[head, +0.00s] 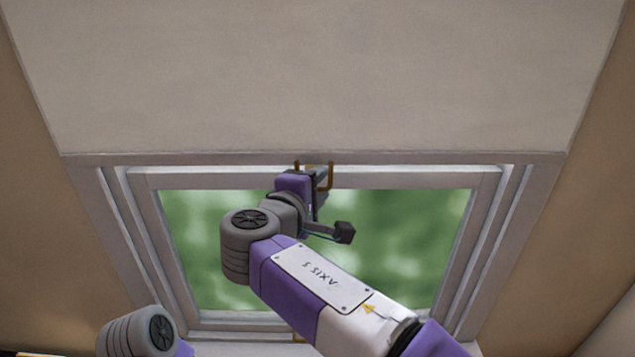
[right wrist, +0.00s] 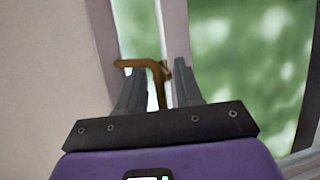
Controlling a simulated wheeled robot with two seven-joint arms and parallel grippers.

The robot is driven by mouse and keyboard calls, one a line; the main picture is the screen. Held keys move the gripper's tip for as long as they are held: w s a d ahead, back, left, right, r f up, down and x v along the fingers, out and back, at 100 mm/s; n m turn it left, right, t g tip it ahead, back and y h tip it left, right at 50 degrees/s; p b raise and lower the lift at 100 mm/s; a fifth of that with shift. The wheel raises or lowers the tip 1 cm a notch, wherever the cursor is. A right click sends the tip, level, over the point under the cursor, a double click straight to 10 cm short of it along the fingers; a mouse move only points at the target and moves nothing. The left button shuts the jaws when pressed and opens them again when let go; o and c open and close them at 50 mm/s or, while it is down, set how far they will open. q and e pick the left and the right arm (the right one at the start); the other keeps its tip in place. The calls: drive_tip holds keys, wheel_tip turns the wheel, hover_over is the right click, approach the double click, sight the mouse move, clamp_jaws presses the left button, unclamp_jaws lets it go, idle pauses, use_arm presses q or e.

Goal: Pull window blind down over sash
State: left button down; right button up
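A brass handle (head: 330,179) hangs at the middle of that edge. My right gripper (head: 318,178) is up at the handle, partly hidden by its own wrist. In the right wrist view the right gripper's (right wrist: 155,80) two grey fingers stand apart, with the bent brass handle (right wrist: 158,88) between them. I see gaps beside the bar, so it does not look clamped. My left gripper is out of view.
Green blurred foliage (head: 400,235) shows through the glass below the blind. The pale window frame (head: 135,240) surrounds the sash, with brown sloping wall (head: 35,220) at the left. My right arm crosses the lower middle; a link of my left arm shows bottom left.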

drive_tip(key=shift+w, duration=0.2)
clamp_jaws()
drive_tip(key=shift+f, duration=0.15)
